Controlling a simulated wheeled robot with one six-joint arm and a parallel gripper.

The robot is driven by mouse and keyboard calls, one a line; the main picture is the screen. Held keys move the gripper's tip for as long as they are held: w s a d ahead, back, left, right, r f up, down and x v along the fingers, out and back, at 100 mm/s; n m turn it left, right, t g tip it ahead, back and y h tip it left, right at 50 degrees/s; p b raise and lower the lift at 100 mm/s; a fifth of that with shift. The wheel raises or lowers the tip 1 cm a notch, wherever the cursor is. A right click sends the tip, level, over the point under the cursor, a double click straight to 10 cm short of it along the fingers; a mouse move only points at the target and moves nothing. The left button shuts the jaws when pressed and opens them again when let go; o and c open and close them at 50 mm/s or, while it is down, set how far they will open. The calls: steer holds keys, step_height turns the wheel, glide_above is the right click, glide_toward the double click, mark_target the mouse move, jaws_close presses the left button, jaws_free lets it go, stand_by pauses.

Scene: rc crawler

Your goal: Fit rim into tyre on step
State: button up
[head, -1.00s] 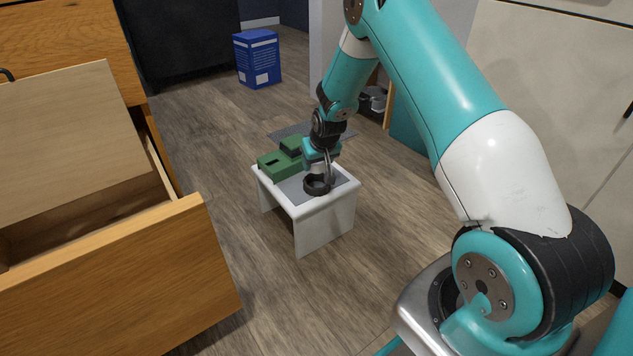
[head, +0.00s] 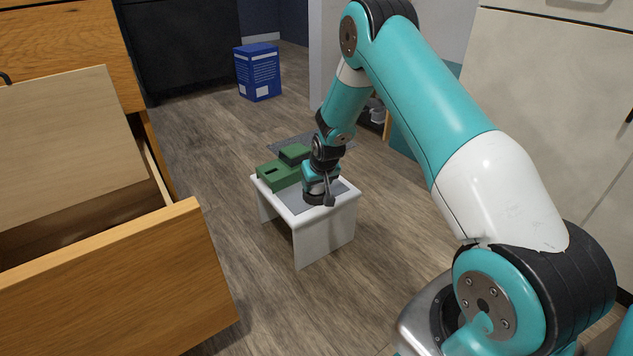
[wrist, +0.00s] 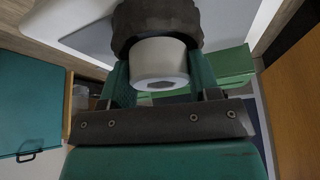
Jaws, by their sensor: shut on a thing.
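A white step (head: 327,238) stands on the floor in the head view, with a grey pad on its top. The dark tyre (head: 312,198) lies on the pad, mostly hidden by my gripper (head: 322,185), which is low over it. In the wrist view my gripper (wrist: 160,68) is shut on the pale grey rim (wrist: 160,60), with a teal finger on each side. The dark, treaded tyre (wrist: 155,18) is right at the rim's far end. I cannot tell whether the rim's end is inside the tyre or only against it.
A green block-like case (head: 277,175) sits on the step's back left, close to my gripper. An open wooden drawer (head: 110,285) is at the left. A blue box (head: 258,72) stands on the floor behind. Floor right of the step is clear.

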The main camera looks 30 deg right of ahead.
steer(key=o, duration=0.9)
steer(key=shift+s+a+f, duration=0.2)
steer(key=shift+s+f, duration=0.05)
steer(key=shift+f, duration=0.5)
steer(key=shift+c, duration=0.2)
steer(key=shift+r, duration=0.45)
steer(key=shift+o, duration=0.6)
steer(key=d+p+v, duration=0.1)
steer(key=p+v, duration=0.6)
steer(key=v, duration=0.5)
steer(key=shift+w+a+r+p, duration=0.3)
steer(key=shift+w+a+r, duration=0.05)
steer(key=shift+a+r, duration=0.05)
steer(key=s+a+r+n+g+y, duration=0.15)
steer(key=s+a+r, duration=0.25)
steer(key=a+r, duration=0.4)
steer(key=s+a+r+n+y, duration=0.2)
steer(key=s+a+r, duration=0.3)
steer(key=a+r, duration=0.3)
steer(key=s+a+r+n+g+y, duration=0.1)
steer(key=s+a+r+n, duration=0.2)
steer(key=s, duration=0.8)
steer(key=s+a+r+n+g, duration=0.2)
steer(key=s+a+r, duration=0.4)
steer(key=s, duration=0.5)
steer(key=shift+s+a+r+n+y, duration=0.25)
steer(key=shift+n+y, duration=0.1)
steer(key=shift+n, duration=0.1)
